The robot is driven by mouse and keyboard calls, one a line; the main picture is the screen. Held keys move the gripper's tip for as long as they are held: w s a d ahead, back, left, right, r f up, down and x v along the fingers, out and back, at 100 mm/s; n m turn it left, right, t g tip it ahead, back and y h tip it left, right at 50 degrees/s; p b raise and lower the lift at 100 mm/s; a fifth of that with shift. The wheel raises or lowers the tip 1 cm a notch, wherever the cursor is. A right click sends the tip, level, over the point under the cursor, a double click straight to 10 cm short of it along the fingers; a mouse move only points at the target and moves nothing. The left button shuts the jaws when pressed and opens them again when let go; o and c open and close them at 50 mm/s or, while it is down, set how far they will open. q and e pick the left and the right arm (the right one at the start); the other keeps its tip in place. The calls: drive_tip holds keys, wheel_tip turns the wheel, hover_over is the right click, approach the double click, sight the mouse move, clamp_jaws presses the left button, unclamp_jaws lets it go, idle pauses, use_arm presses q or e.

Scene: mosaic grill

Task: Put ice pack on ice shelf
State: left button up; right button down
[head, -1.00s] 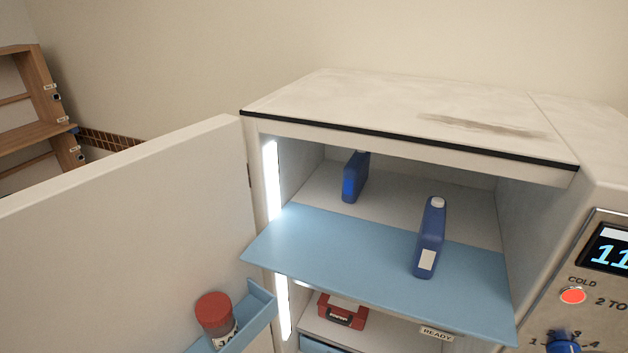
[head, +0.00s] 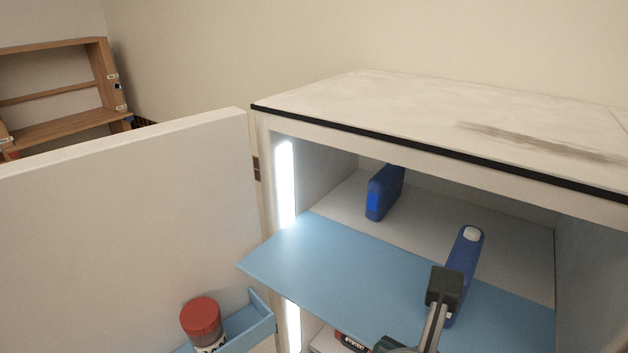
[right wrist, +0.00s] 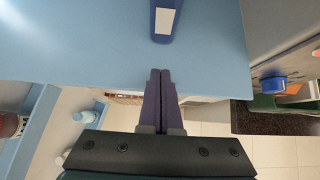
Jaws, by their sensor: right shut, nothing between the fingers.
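Two blue flask-shaped packs are in the open cold cabinet. The farther pack (head: 384,192) stands deeper on the grey upper shelf (head: 340,205). I cannot tell which is the ice pack. My right gripper (head: 445,286) is in front of the nearer pack and hides part of it. Its fingers are shut and empty, pointing at the pack with a gap in the right wrist view (right wrist: 160,74). My left gripper is out of view.
The open cabinet door (head: 120,240) stands at left, with a light-blue door bin (head: 250,325) holding a red-lidded jar (head: 203,322). The cabinet top (head: 420,110) overhangs the shelf. A wooden rack (head: 60,128) stands far left.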

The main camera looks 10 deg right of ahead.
drive_tip(key=shift+w+d+r+p, duration=0.1)
drive_tip(key=shift+w+d+p, duration=0.45)
drive_tip(key=shift+w+d, duration=0.75)
drive_tip(key=shift+d, duration=0.25)
drive_tip(key=shift+w+d, duration=0.15)
drive_tip(key=w+d, duration=0.5)
drive_tip(key=shift+d, duration=0.35)
drive_tip(key=shift+s+p, duration=0.1)
drive_tip(key=shift+p, duration=0.2)
